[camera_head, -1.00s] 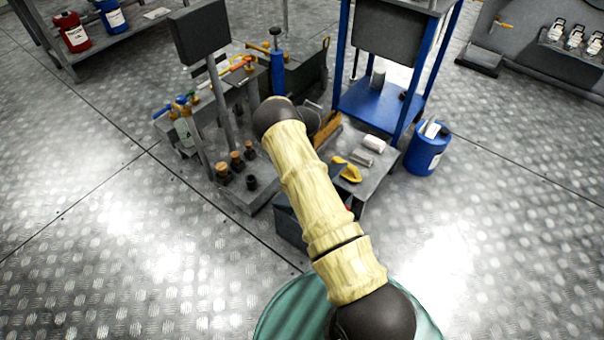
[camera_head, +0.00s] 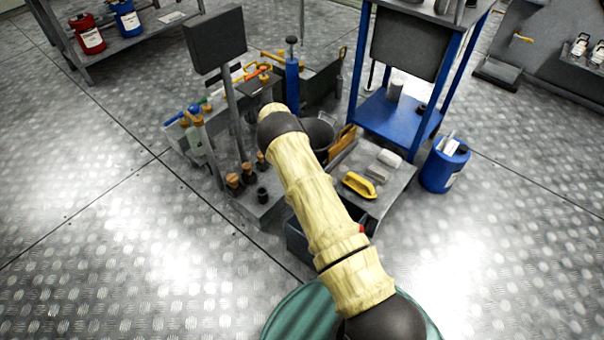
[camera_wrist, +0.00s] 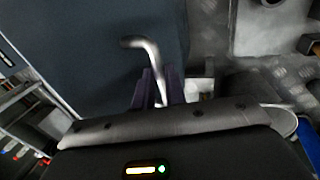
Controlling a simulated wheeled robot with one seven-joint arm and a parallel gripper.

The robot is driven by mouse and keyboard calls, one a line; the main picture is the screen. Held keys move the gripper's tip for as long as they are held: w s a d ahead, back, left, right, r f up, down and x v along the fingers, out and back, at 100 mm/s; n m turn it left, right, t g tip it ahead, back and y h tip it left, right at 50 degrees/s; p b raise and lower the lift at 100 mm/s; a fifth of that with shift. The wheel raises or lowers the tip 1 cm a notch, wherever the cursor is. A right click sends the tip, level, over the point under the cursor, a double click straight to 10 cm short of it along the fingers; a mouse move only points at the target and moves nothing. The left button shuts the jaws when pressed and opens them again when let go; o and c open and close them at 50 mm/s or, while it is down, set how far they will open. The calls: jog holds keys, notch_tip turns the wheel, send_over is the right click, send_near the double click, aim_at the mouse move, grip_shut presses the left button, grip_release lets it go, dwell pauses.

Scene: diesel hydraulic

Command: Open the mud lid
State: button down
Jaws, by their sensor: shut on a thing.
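In the wrist view my gripper (camera_wrist: 160,84) has its two dark purple fingers close around a bent, shiny metal handle (camera_wrist: 143,44). The handle rises between the fingers and curves to the left. Behind it is a broad, flat dark blue-grey surface (camera_wrist: 85,55); I cannot tell whether this is the mud lid. In the head view my arm covers the gripper and the handle. A dark blue-grey box (camera_head: 301,244) shows partly beside my arm, low near the floor. Whether any lid is open cannot be told.
A grey low table (camera_head: 392,190) with a yellow-handled tool (camera_head: 359,185) stands right of my arm. A blue canister (camera_head: 443,165) and a blue-framed stand (camera_head: 390,122) are beyond it. Bottles and a post-mounted panel (camera_head: 215,40) stand left. Metal floor is clear at left and right.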

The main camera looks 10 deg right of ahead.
jog(key=shift+s+a+f, duration=0.15)
jog(key=shift+a+f, duration=0.05)
jog(key=shift+f, duration=0.2)
jog(key=c, duration=1.5)
grip_release()
jog(key=shift+f, duration=0.15)
jog(key=shift+o, duration=0.2)
jog(key=shift+d+r, duration=0.15)
jog(key=shift+r, duration=0.25)
jog(key=p+v, duration=0.4)
jog(key=v, duration=1.3)
